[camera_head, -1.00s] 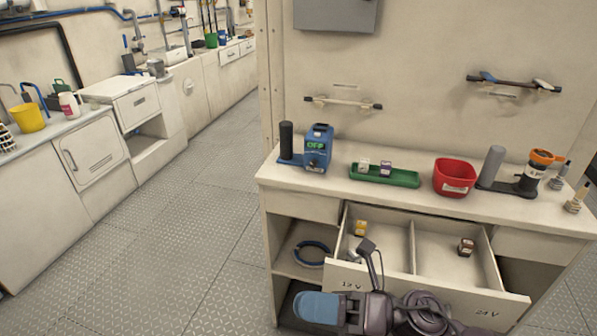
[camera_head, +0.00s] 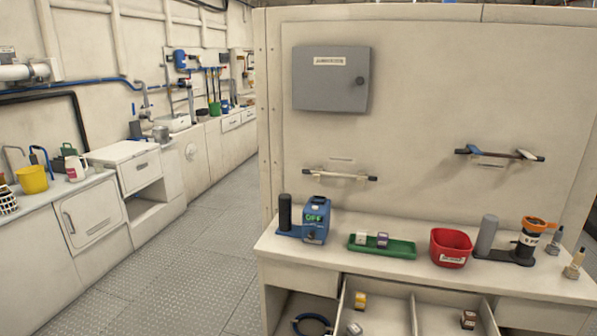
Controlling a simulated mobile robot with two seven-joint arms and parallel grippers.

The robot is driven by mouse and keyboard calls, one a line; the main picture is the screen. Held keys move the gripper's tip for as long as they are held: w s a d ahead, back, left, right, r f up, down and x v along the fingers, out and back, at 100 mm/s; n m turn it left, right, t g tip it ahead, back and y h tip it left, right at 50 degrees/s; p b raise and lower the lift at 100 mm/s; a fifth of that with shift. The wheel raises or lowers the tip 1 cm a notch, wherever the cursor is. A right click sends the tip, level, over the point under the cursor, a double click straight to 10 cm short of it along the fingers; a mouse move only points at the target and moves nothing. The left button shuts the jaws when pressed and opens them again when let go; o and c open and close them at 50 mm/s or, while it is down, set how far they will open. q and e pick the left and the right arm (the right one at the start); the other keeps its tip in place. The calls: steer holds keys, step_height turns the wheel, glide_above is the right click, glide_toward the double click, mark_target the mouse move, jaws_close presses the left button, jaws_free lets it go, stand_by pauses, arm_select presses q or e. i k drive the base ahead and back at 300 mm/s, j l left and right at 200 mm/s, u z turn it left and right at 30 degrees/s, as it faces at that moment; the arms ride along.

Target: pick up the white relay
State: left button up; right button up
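A small white relay (camera_head: 361,237) stands in the left part of a green tray (camera_head: 398,251) on the workbench. A purple relay (camera_head: 382,240) stands just right of it in the same tray. Neither of my grippers is in view, so their state is hidden. The open drawer below holds a yellow relay (camera_head: 360,300) and a small grey-white item (camera_head: 354,328) in its left compartment. A dark brown relay (camera_head: 469,319) lies in the right compartment.
A blue device (camera_head: 316,220) reading "OFF" stands left of the tray, and a red bin (camera_head: 450,247) stands right of it. Further right is an orange-topped black device (camera_head: 528,240). A grey cabinet (camera_head: 331,78) hangs above. The open drawer (camera_head: 427,318) juts out in front.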

mark_target(361, 239)
steer(key=z, duration=0.5)
steer(key=i+j+z, duration=0.1)
steer(key=j+z, duration=0.3)
steer(key=i+j+z, duration=0.1)
steer(key=j+z, duration=0.2)
steer(key=z, duration=0.15)
steer(key=j+z, duration=0.35)
steer(key=j, duration=0.5)
steer(key=k+j+z, duration=0.1)
steer(key=j, duration=0.8)
